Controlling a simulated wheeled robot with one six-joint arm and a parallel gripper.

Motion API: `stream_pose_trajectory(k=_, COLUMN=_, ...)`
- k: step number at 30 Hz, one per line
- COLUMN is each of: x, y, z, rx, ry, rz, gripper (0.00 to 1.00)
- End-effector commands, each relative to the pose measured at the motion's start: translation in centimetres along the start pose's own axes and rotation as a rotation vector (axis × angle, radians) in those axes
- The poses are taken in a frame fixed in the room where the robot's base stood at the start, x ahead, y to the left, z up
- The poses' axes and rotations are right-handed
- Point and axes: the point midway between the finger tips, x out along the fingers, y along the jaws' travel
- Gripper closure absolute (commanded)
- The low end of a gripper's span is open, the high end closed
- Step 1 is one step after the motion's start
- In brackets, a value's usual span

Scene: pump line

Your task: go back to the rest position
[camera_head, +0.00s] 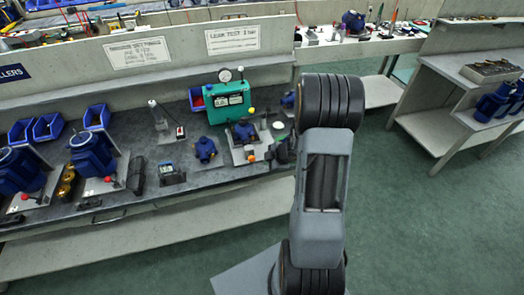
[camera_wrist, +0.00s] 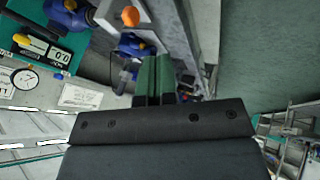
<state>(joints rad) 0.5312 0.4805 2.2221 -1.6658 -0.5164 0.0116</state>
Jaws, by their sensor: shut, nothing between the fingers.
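My gripper (camera_wrist: 153,80) shows in the wrist view with its two green-faced fingers together and nothing between them. In the head view my arm stands in front of the right end of the workbench (camera_head: 240,172) and hides part of it. The fingertips cannot be made out clearly in the head view. In the wrist view the fingers are seen against the bench edge, with a blue pump part (camera_wrist: 135,45) just beyond them; I cannot tell the gap.
The bench holds a teal leak-test box (camera_head: 228,101) with a gauge, blue pumps (camera_head: 92,153), blue bins (camera_head: 97,116) and a clear bottle (camera_head: 157,115). A shelf unit (camera_head: 455,110) stands at the right. Green floor (camera_head: 415,220) between bench and shelf is free.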

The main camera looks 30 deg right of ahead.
Motion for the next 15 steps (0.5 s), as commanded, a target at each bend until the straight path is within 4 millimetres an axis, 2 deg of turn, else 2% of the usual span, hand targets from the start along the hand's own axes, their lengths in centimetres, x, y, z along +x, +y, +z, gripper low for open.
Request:
stream_pose_trajectory(k=8, x=0.0, y=0.1, z=0.6, rx=0.003, ry=-0.032, rz=0.003, gripper=1.00)
stream_pose_trajectory(k=11, x=-0.1, y=0.3, z=2.4, rx=0.073, ry=-0.138, rz=0.032, gripper=1.00)
stream_pose_trajectory(k=13, x=-0.7, y=0.2, z=4.6, rx=0.191, ry=-0.266, rz=0.067, gripper=1.00)
stream_pose_trajectory(k=15, x=-2.9, y=0.5, z=6.3, rx=0.340, ry=-0.417, rz=0.127, gripper=1.00)
